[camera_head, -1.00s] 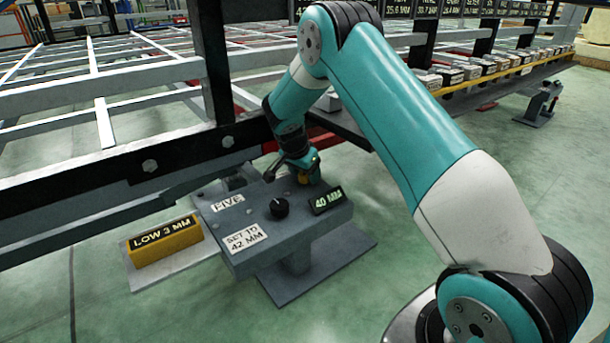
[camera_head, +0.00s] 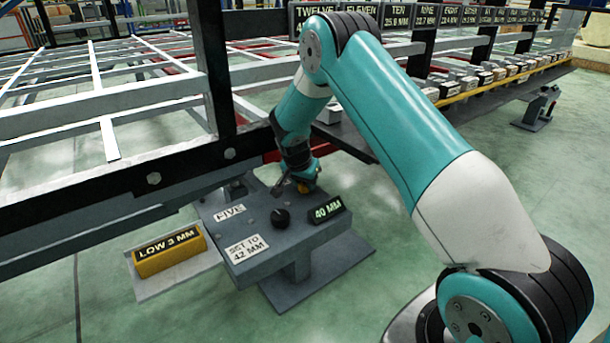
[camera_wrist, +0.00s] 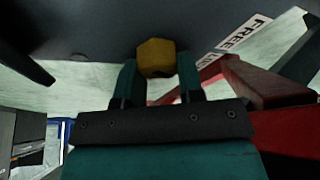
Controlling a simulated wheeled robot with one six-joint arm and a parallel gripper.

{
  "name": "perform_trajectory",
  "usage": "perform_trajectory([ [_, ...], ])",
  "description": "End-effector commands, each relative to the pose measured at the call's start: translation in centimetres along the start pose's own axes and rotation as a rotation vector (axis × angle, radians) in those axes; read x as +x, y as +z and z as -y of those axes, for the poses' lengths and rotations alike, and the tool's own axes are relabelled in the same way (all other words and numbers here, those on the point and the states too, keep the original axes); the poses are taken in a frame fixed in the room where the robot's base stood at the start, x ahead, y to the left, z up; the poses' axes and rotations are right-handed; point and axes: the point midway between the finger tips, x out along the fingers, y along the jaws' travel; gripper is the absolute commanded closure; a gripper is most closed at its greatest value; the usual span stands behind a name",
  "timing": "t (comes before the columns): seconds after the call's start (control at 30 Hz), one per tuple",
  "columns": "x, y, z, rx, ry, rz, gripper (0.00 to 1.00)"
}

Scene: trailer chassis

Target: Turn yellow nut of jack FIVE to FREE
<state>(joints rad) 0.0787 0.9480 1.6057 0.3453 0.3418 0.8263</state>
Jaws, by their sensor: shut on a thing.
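The yellow nut (camera_wrist: 156,57) sits between the two teal fingers of my gripper (camera_wrist: 160,80) in the wrist view, at their tips. The fingers are shut on its sides. In the head view my gripper (camera_head: 299,187) reaches down behind the jack FIVE block (camera_head: 270,215), beside the dark chassis beam; only a bit of yellow shows there and the fingers are mostly hidden. The block bears the label FIVE, a black knob (camera_head: 281,217), a plate reading SET TO 42 MM (camera_head: 246,248) and a display reading 40 MM (camera_head: 328,208). A FREE label (camera_wrist: 245,33) lies right of the nut.
A yellow block reading LOW 3 MM (camera_head: 168,252) stands on a pale plate at the left. The black chassis beam (camera_head: 110,188) runs close behind the jack. A red bar (camera_wrist: 262,85) lies right of the fingers. Open green floor is in front.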

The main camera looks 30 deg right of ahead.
Motion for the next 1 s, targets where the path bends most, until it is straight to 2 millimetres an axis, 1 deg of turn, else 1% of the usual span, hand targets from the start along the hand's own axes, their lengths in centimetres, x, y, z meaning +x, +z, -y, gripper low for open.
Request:
perform_trajectory([
  [0.03, -0.66, -0.21, -0.09, -0.037, -0.012, 0.003, 0.89],
  [0.07, -0.68, -0.22, -0.09, -0.062, -0.023, 0.003, 0.89],
  [0.7, -0.43, -0.07, 0.08, -0.611, -0.253, 0.004, 0.89],
  [1.0, -0.27, 0.05, 0.16, -0.797, -0.331, 0.003, 0.89],
])
